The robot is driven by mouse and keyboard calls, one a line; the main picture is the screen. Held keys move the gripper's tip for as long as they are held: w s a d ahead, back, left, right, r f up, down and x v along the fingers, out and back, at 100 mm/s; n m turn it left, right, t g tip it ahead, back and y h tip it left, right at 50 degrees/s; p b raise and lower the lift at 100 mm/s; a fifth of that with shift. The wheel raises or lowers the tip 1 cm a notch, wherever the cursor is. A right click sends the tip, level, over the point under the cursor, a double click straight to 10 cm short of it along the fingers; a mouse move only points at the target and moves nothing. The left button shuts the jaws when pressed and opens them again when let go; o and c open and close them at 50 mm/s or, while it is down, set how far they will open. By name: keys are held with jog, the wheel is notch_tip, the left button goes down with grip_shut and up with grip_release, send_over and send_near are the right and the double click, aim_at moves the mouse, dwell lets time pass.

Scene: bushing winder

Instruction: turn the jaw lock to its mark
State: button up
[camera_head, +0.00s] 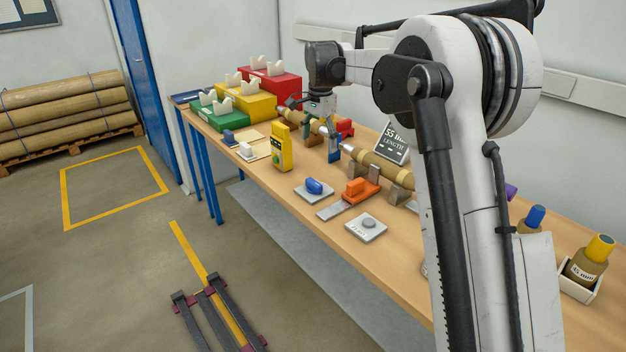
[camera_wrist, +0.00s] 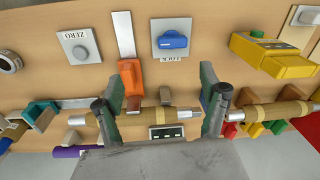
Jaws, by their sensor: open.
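The jaw lock appears to be the blue knob (camera_wrist: 173,40) on a pale plate (camera_wrist: 158,25) in the wrist view; the plate's lettering is upside down and hard to read. In the head view a blue knob (camera_head: 314,186) sits on a pale plate on the bench. The mark is too small to make out. My gripper (camera_wrist: 161,88) is open and empty in the wrist view, its fingers wide apart over the wrapped rod. The knob lies beyond the fingertips, apart from them. In the head view my gripper (camera_head: 320,118) hangs above the bench at the back.
An orange handle (camera_wrist: 130,78), a grey ZERO button (camera_wrist: 79,52) and a yellow device (camera_wrist: 270,56) lie near. The wrapped rod (camera_head: 377,166) runs along the bench beside the LENGTH display (camera_head: 394,142). Coloured bins (camera_head: 218,118) stand at the far end.

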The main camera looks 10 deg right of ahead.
jog(key=m, duration=0.2)
send_over(314, 182)
notch_tip(314, 182, down, 4)
jog(key=shift+g, duration=0.4)
notch_tip(314, 182, down, 14)
jog(key=shift+w+f+p, duration=0.1)
jog(key=shift+p, duration=0.45)
jog(key=c, duration=1.2)
